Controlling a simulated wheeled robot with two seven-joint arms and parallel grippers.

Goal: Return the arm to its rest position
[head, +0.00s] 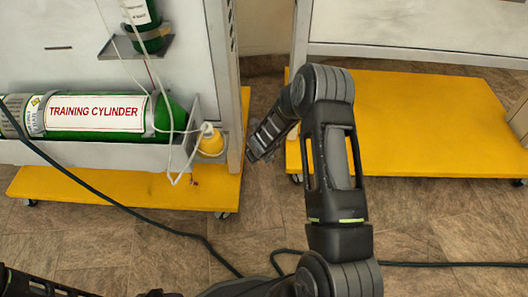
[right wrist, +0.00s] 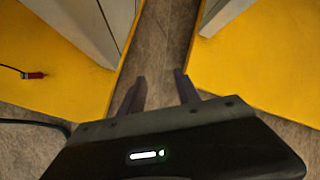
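My right arm (head: 338,160) rises from the bottom of the head view, bends at the top and reaches down to the left. Its gripper end (head: 256,150) hangs over the gap between two yellow-based carts. In the right wrist view my right gripper (right wrist: 160,92) has its two fingers apart, with only floor between them. It holds nothing. A dark part of mine shows at the bottom left of the head view, but no left gripper fingers can be seen.
The right cart's yellow base (head: 430,120) is bare. A dark cable (head: 450,264) crosses the tiled floor. A red connector (right wrist: 35,75) lies on the left base.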

